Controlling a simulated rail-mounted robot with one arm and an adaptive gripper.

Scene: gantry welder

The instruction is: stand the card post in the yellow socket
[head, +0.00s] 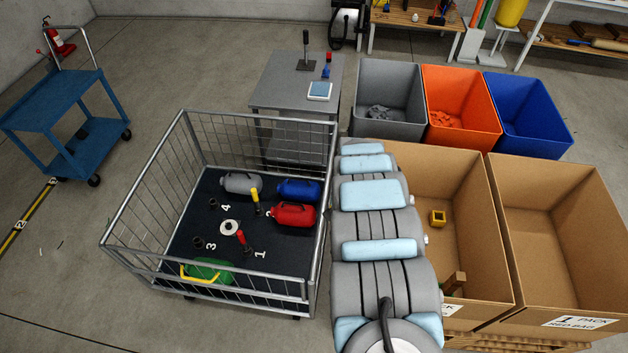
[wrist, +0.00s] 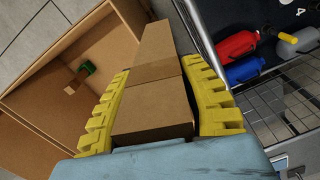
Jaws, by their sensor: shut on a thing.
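My gripper (wrist: 158,70) has yellow ridged fingers, shut on the card post (wrist: 152,112), a plain brown cardboard block. In the wrist view the post points away from the wrist, past the fingertips. The yellow socket (head: 438,217), a small square block with a dark opening, sits inside the left cardboard box (head: 497,225) in the head view. I cannot make out the socket in the wrist view. My gripper and the held post are hidden behind my arm in the head view.
A brown piece (head: 455,283) is near the left box's front; a brown piece with a green part (wrist: 88,68) shows in the wrist view. The right cardboard box (head: 545,250) looks empty. A wire cage (head: 150,185) holding several bottles stands left of my arm. Coloured bins (head: 460,100) stand behind.

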